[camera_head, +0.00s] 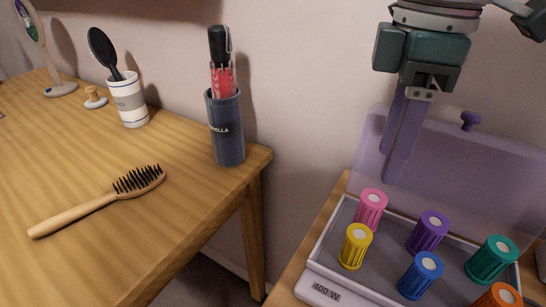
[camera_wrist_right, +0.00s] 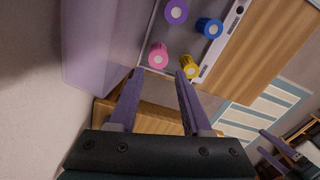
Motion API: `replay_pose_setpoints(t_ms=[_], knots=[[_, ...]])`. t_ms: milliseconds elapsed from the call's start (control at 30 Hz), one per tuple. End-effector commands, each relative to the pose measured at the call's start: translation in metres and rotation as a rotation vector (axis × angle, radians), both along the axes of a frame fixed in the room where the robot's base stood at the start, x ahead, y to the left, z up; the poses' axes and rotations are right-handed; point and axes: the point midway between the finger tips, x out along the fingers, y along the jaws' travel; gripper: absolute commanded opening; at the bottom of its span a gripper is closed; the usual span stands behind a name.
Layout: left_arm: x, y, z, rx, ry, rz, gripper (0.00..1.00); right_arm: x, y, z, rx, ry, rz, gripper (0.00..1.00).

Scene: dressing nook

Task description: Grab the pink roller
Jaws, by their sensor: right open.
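The pink roller (camera_head: 371,208) stands upright in the back left of a grey roller tray (camera_head: 341,221). It also shows in the right wrist view (camera_wrist_right: 158,56), just beyond the fingertips and roughly between them. My right gripper (camera_head: 394,178) points down above and behind the pink roller, apart from it. Its two purple fingers are spread and empty in the right wrist view (camera_wrist_right: 160,76). What seems to be my left gripper (camera_wrist_right: 275,146) shows small at the lower right of the right wrist view; its opening is unclear. It is not in the head view.
Yellow (camera_head: 355,246), purple (camera_head: 428,231), blue (camera_head: 421,275), green (camera_head: 491,259) and orange (camera_head: 499,296) rollers stand around the pink one. The tray's translucent purple lid (camera_head: 455,165) stands open behind. A wooden table (camera_head: 110,215) with a brush (camera_head: 100,203) is at left.

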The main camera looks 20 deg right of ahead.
Motion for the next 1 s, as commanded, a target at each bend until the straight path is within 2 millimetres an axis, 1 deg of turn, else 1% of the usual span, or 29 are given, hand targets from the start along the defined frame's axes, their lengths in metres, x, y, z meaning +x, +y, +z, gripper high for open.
replay_pose_setpoints(t_ms=[33,200,433,600,700,800,1000], knots=[[0.000,0.000,-0.005,0.000,-0.001,0.000,1.00,0.000,-0.002,-0.007,-0.002,0.003,-0.003,0.48],[0.000,0.000,-0.010,0.000,-0.001,0.000,1.00,0.000,-0.001,-0.032,-0.002,0.005,-0.002,0.48],[0.000,0.000,-0.016,0.000,-0.002,0.000,1.00,0.001,0.000,-0.054,-0.002,0.003,-0.001,0.48],[0.000,0.000,-0.026,0.000,-0.002,0.000,1.00,0.004,0.001,-0.082,-0.002,0.004,-0.001,0.48],[0.000,0.000,-0.029,0.000,-0.002,0.000,1.00,0.003,0.001,-0.094,-0.003,0.003,-0.001,0.48],[0.000,0.000,-0.029,0.000,-0.002,0.000,1.00,0.004,0.001,-0.099,-0.002,0.000,0.000,0.48],[0.000,0.000,-0.029,0.000,-0.001,0.000,1.00,0.004,0.001,-0.098,-0.001,0.000,0.000,0.48]])
